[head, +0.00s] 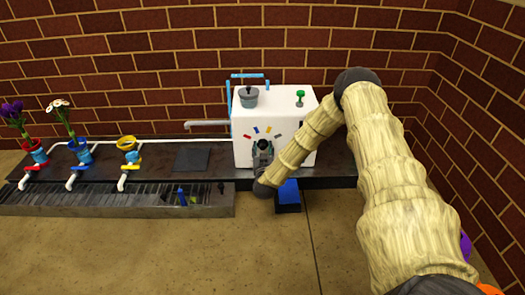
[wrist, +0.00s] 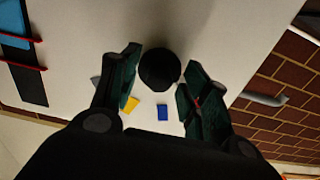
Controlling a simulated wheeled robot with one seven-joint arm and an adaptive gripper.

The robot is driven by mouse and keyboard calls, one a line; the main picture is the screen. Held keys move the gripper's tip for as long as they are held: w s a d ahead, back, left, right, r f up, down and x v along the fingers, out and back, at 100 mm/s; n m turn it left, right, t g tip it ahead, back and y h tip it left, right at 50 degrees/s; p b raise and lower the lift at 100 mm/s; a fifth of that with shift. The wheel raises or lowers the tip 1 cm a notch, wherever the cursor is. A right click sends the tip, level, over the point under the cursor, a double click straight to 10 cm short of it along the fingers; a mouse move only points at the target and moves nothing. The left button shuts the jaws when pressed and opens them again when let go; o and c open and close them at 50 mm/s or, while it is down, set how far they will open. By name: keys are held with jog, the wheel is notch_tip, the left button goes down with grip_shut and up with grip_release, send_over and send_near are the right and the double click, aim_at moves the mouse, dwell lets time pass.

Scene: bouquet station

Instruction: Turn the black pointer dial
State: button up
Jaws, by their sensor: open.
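The black dial (wrist: 159,68) is a round dark knob on the front of the white box (head: 243,118). In the wrist view it sits between my two open fingers, with a narrow gap showing at the sides. I cannot make out its pointer. My gripper (wrist: 161,62) is open around the dial and not closed on it. In the head view my gripper (head: 262,146) is at the box's front and mostly hides the dial. Coloured marks fan around the dial, among them a blue mark (wrist: 162,112) and a yellow mark (wrist: 132,104).
A grey pot (head: 248,97) and a green knob (head: 300,97) are on top of the box. A spout (head: 207,124) sticks out left. A blue block (head: 288,192) stands below my arm. Taps and flower holders line the left, above a grated trough (head: 110,203).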

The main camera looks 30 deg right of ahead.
grip_shut()
jog(key=shift+m, duration=0.3)
jog(key=shift+r+m+p, duration=0.1)
jog(key=shift+m+p, duration=0.8)
jog(key=shift+m, duration=0.3)
jog(key=m+p, duration=0.1)
jog(key=m, duration=0.3)
jog(key=shift+m, duration=0.3)
jog(key=m, duration=0.4)
jog(key=shift+p, duration=0.4)
jog(key=shift+m, duration=2.1)
